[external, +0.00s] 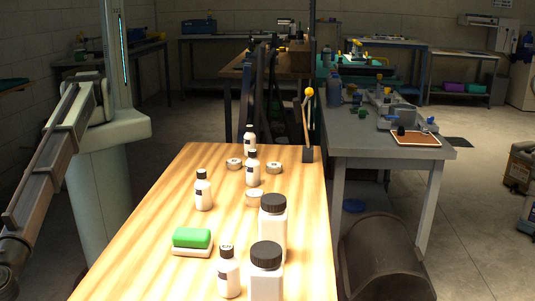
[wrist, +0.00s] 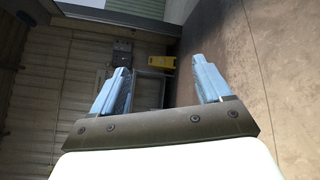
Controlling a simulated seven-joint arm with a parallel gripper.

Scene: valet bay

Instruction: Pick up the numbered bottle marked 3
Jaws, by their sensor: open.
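Several small white bottles with black caps stand upright on the wooden table (external: 150,236) in the external view: a front one (external: 228,276), a left one (external: 203,193), a middle one (external: 252,171) and a back one (external: 249,137). They bear dark labels, but the numbers are too small to read, so I cannot tell which is marked 3. My gripper (wrist: 160,66) is open and empty in the wrist view, with both blue fingers spread. It faces the room, and no bottle shows there. In the external view my arm is at the left edge, away from the bottles; its gripper cannot be made out.
Two large white jars (external: 273,228) (external: 266,280) stand near the table's right edge. A green sponge (external: 192,237) lies on a pale dish. Round tins (external: 234,164) (external: 274,168) (external: 254,199) sit among the bottles. A yellow-ball post (external: 309,92) stands at the back right. The table's left side is clear.

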